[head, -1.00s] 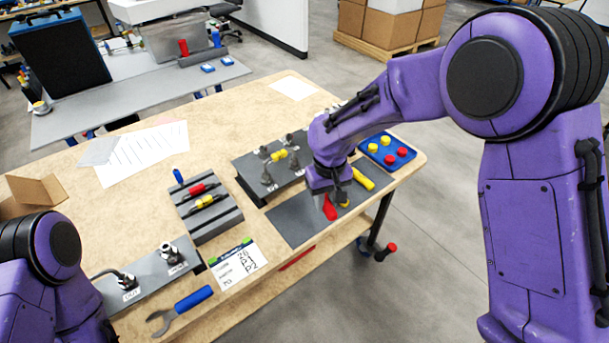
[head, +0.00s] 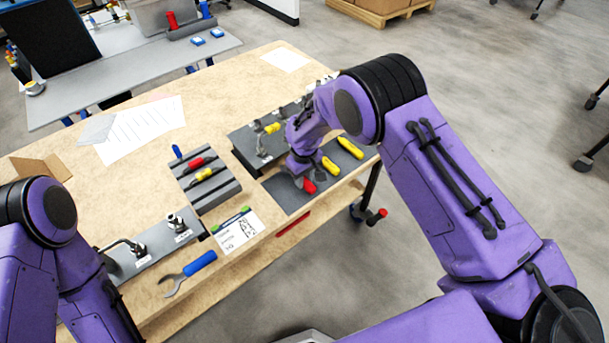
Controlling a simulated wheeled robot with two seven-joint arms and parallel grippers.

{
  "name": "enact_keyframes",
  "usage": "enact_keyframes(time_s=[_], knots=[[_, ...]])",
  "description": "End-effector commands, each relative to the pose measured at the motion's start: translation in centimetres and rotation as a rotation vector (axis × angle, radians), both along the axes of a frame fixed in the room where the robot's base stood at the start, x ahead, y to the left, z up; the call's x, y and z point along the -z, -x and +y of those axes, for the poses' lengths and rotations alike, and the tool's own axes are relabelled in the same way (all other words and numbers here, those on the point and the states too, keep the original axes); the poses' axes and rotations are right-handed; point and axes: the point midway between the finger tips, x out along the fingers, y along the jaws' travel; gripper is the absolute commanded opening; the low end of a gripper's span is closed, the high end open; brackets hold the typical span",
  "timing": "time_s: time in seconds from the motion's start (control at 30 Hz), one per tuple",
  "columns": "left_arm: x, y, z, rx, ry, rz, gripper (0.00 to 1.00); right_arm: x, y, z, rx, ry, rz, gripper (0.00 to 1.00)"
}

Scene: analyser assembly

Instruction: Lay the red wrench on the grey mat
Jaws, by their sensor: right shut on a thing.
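The grey mat (head: 284,199) lies at the right front of the wooden table. The red wrench (head: 309,185) shows as a short red handle over the mat, just under my right gripper (head: 302,171). My right gripper points down and is shut on it; its jaws and the rest of the wrench are mostly hidden. I cannot tell whether the wrench touches the mat. Two yellow-handled tools, a nearer one (head: 330,166) and a farther one (head: 350,147), lie on the mat to the right of the red handle. My left gripper is out of view.
A grey rack (head: 213,194) with a red and a yellow tool stands left of the mat. A dark fixture plate (head: 245,150) lies behind the mat. A blue-handled wrench (head: 199,263) and a label card (head: 238,232) lie along the front edge. The table's middle is clear.

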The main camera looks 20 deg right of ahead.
Motion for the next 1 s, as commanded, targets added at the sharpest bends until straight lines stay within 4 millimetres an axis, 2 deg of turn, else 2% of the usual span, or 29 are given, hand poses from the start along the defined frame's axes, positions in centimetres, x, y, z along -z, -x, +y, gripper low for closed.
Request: enact_keyframes(time_s=[0.1, 0.57, 1.0], knots=[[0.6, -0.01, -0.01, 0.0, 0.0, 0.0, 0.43, 0.81, -0.07, -0.02, 0.0, 0.0, -0.002, 0.0], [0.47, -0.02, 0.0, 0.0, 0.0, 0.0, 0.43, 0.72, -0.05, -0.03, 0.0, 0.001, -0.001, 0.0], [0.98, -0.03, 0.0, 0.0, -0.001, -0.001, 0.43, 1.52, -0.05, -0.04, 0.0, 0.001, -0.001, 0.0]])
